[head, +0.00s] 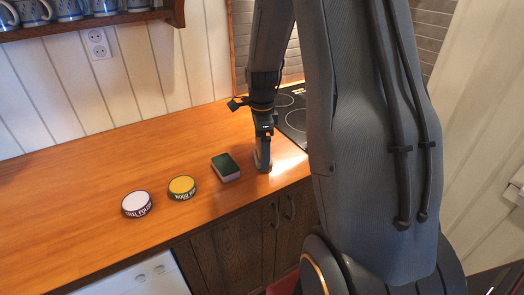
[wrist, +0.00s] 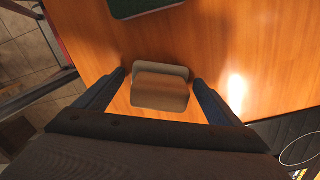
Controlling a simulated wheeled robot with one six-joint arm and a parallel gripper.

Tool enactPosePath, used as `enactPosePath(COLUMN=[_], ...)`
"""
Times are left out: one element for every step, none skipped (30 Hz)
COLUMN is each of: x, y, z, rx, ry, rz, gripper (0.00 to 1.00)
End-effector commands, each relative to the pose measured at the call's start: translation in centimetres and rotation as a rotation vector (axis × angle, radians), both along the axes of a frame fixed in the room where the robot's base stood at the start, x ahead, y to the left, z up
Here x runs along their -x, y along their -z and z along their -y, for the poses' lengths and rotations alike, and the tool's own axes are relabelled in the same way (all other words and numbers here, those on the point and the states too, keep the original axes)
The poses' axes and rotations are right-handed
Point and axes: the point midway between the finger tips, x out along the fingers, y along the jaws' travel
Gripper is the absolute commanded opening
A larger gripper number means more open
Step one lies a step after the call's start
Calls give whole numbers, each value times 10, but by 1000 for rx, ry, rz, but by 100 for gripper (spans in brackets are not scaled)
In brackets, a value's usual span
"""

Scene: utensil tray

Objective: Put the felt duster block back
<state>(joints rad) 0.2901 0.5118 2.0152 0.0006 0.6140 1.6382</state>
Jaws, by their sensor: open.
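The felt duster block (wrist: 160,93) lies on the wooden counter, a brown wood-like body on a paler grey-beige base. In the wrist view it sits between the two fingers of my gripper (wrist: 160,77), with a finger at each side and a narrow gap showing at each. My gripper is open and points down. In the head view my gripper (head: 264,153) stands low over the counter near its front edge, by the hob. There it mostly hides the block, of which only a pale sliver (head: 257,158) shows.
A green-topped block (head: 226,166) lies just left of my gripper; its edge shows at the top of the wrist view (wrist: 140,7). A yellow-topped tin (head: 182,187) and a white-topped tin (head: 137,203) stand further left. The black hob (head: 293,112) is to the right. The left counter is clear.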

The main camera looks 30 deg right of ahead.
Motion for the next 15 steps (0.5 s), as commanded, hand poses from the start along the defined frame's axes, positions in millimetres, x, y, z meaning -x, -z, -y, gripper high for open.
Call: enactPosePath(x=[0, 0, -1, -1, -1, -1, -2, -2, -2, -2, -2, -2, -2, -2, -2], y=[-1, -2, -3, -5, -8, -13, -17, -21, -28, -33, -39, -47, -53, -60, -68], z=[0, 0, 0, 0, 0, 0, 0, 0, 0, 1, 1, 0, 0, 1, 0], rx=[0, 0, 1, 1, 1, 1, 1, 2, 2, 2, 2, 2, 2, 2, 2], ry=[0, 0, 0, 0, 0, 0, 0, 0, 0, 0, 0, 0, 0, 0, 0], rz=[1, 1, 2, 2, 3, 3, 4, 5, 5, 6, 6, 6, 6, 6, 6], gripper=[89, 89, 89, 89, 89, 89, 89, 89, 89, 89, 89, 89, 89, 89, 89])
